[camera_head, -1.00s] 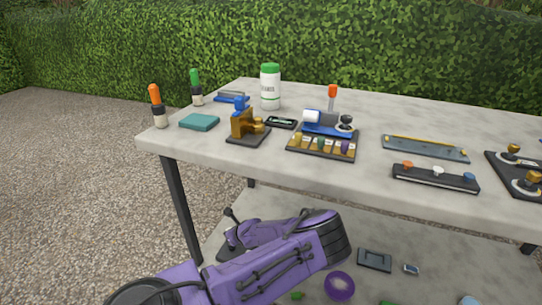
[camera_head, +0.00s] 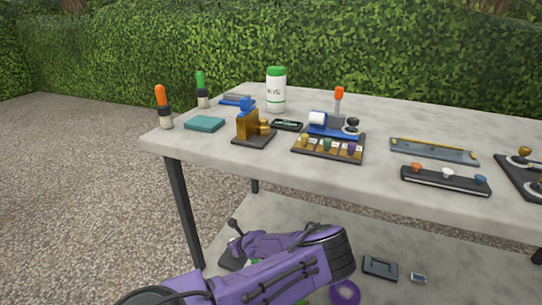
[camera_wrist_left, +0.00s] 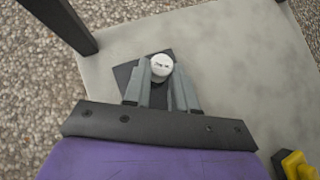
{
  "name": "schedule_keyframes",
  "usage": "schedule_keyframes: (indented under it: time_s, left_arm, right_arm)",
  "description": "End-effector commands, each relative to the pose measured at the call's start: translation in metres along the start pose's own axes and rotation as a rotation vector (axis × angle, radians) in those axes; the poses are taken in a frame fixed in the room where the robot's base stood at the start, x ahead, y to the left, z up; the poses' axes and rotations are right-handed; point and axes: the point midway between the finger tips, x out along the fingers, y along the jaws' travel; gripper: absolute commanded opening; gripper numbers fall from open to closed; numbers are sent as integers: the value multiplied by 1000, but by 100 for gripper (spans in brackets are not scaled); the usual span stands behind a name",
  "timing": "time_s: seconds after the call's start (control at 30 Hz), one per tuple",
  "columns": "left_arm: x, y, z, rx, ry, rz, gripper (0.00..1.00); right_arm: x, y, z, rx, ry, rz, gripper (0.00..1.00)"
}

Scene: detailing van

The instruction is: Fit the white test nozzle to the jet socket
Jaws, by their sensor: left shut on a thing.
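My left gripper (camera_wrist_left: 161,74) is shut on a small white round-topped thing (camera_wrist_left: 162,64) with dark marks on top, in the left wrist view. I cannot tell whether it is the white test nozzle. A dark square plate (camera_wrist_left: 122,72) lies behind or under it. In the head view my left arm folds low by the lower shelf, and the fingers cannot be made out. A white piece (camera_head: 447,173) stands between an orange and a blue one on a black bar (camera_head: 430,185). Brass fittings (camera_head: 525,152) on a dark base at the right may include the jet socket.
The stone table (camera_head: 200,150) holds a brass-coloured block (camera_head: 247,124), a blue device (camera_head: 333,131), a green-lidded tub (camera_head: 276,92) and a grey tray (camera_head: 434,151). The lower shelf holds a dark flat case (camera_head: 380,267) and a purple ring (camera_head: 345,292). A table leg (camera_head: 183,215) stands nearby.

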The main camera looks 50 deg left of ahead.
Motion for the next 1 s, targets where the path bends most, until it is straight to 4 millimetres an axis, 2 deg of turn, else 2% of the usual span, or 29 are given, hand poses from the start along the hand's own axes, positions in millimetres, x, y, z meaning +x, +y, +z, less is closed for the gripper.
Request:
schedule_keyframes:
  time_s: [1.0]
  left_arm:
    - [14, 0, -15, 1, 0, 1, 0]
  right_arm:
    - [16, -2, -3, 0, 0, 0, 43]
